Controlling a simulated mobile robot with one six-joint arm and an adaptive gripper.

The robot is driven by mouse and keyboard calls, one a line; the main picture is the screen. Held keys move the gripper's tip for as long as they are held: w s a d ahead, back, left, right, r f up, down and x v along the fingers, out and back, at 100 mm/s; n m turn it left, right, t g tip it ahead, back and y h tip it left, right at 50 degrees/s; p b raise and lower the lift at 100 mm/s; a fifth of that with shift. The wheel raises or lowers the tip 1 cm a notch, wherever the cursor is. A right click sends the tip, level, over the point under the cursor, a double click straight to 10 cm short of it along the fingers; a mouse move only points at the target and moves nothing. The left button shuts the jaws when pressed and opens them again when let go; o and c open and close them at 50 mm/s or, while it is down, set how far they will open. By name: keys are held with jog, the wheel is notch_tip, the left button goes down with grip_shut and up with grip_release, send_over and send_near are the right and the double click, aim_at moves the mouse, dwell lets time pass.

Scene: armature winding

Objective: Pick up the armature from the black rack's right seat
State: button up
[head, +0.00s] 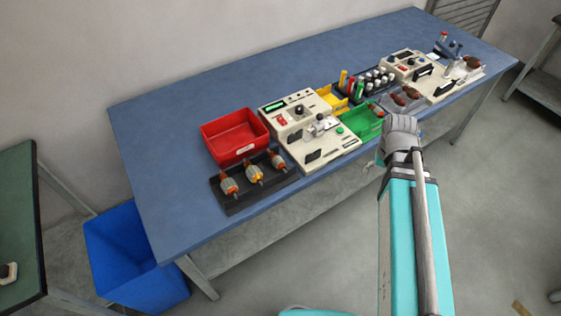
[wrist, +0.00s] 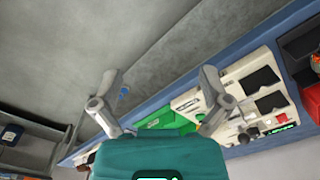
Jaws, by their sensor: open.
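The black rack (head: 240,203) lies at the table's near left edge in the head view. Three armatures with orange ends and pale bodies sit in it in a row. The armature in the right seat (head: 278,162) is nearest the white machine. My gripper (wrist: 160,84) is open and empty in the wrist view, its two fingers spread apart. It is well away from the rack, near the green bin's part of the table edge. In the head view my arm hides the fingers. Part of an orange armature (wrist: 315,63) shows at the wrist view's right edge.
A red bin (head: 233,137) stands behind the rack, and a white machine (head: 315,140) stands to its right. A green bin (head: 360,122), a yellow bin and a black holder with several cylinders follow. The blue table's (head: 160,170) left end is clear.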

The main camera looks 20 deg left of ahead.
jog(key=w+a+r+n+p, duration=0.1)
jog(key=w+a+n, duration=0.1)
jog(key=a, duration=0.6)
jog(key=w+a+r+n, duration=0.1)
jog(key=w+a+n, duration=0.15)
jog(key=a, duration=0.55)
jog(key=n+p, duration=0.1)
jog(key=n, duration=0.3)
send_over(277, 158)
jog(key=shift+a+r, duration=0.25)
jog(key=shift+r, duration=0.05)
jog(key=shift+f, duration=0.1)
notch_tip(277, 158, down, 8)
jog(key=b, duration=0.8)
jog(key=shift+f, duration=0.25)
jog(key=shift+d+f, duration=0.1)
jog(key=shift+d+f+b, duration=0.2)
jog(key=shift+f+b, duration=2.3)
jog(key=shift+b, duration=0.25)
jog(key=shift+c, duration=0.3)
